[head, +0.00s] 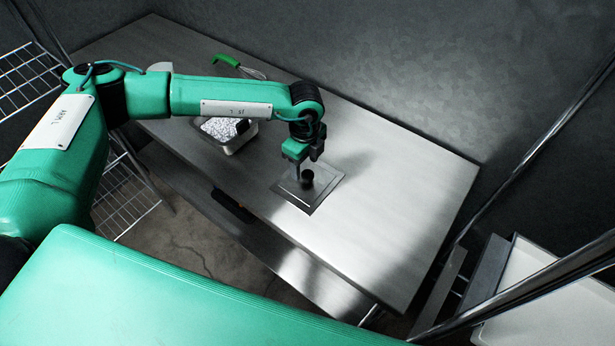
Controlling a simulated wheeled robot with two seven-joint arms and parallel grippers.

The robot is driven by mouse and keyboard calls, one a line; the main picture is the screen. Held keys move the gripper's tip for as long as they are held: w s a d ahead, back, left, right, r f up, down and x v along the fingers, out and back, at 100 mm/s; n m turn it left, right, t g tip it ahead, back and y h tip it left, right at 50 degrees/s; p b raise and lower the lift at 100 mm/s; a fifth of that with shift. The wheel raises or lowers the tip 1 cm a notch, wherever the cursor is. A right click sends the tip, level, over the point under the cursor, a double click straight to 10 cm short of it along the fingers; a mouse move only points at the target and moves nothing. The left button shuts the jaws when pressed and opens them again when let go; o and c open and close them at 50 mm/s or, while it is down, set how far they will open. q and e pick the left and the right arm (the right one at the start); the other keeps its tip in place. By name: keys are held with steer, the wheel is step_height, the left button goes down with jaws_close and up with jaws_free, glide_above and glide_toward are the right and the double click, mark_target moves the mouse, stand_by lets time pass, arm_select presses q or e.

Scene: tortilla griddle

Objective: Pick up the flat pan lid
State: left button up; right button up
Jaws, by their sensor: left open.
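The flat pan lid (321,188) is a square metal plate lying on the steel table, with a round black knob (307,176) standing up from its middle. My left gripper (303,174) points down over the lid, its fingers at or close beside the knob. The jaws are open. Whether a finger touches the knob is too small to tell. My right gripper is outside the view.
The steel table (410,200) is bare to the right of the lid. A metal pan with white, grainy contents (232,146) stands to the left, with a green-handled whisk (228,61) behind it. Wire racks (22,78) stand at the left. A pale tray (530,310) is at the lower right.

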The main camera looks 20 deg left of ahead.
mark_target(308, 173)
arm_select(q)
steer(key=shift+d+f+p, duration=0.1)
steer(key=shift+f+p, duration=0.25)
steer(key=shift+f, duration=0.1)
steer(key=f, duration=0.1)
steer(key=f+p, duration=0.1)
steer(key=f, duration=0.1)
steer(key=f+p, duration=0.1)
steer(key=shift+w+d+f, duration=0.1)
steer(key=shift+w+f, duration=0.05)
steer(key=shift+w, duration=0.15)
steer(key=shift+f, duration=0.2)
steer(key=c, duration=1.1)
steer(key=shift+c, duration=0.2)
steer(key=shift+r, duration=0.1)
